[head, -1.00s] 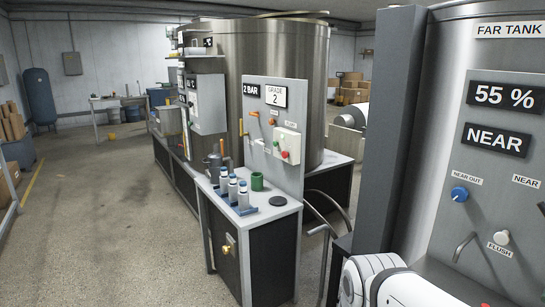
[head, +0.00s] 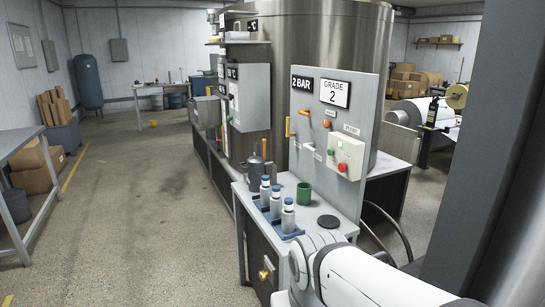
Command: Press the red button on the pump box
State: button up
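The pump box (head: 346,157) is a small white box on the grey upright panel (head: 309,131). A red button (head: 342,167) is on its front, with a green button (head: 331,152) to the left of it. Signs reading "2 BAR" and "GRADE 2" are on the panel above the box. My white arm shows at the bottom right, in front of the bench. My gripper is not in view, so its state is hidden.
Under the panel, a bench (head: 324,234) holds several blue-capped bottles in blue holders, a green cup (head: 304,193) and a black disc (head: 328,221). A dark grey column (head: 478,150) stands at right. The floor (head: 140,215) at left is open.

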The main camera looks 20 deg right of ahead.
aim_at(342, 168)
jog(key=z, duration=0.15)
jog(key=i, duration=1.4)
jog(key=z, duration=0.9)
jog(key=k, duration=0.8)
jog(key=z, duration=0.15)
jog(key=i, duration=0.95)
jog(key=u, duration=0.05)
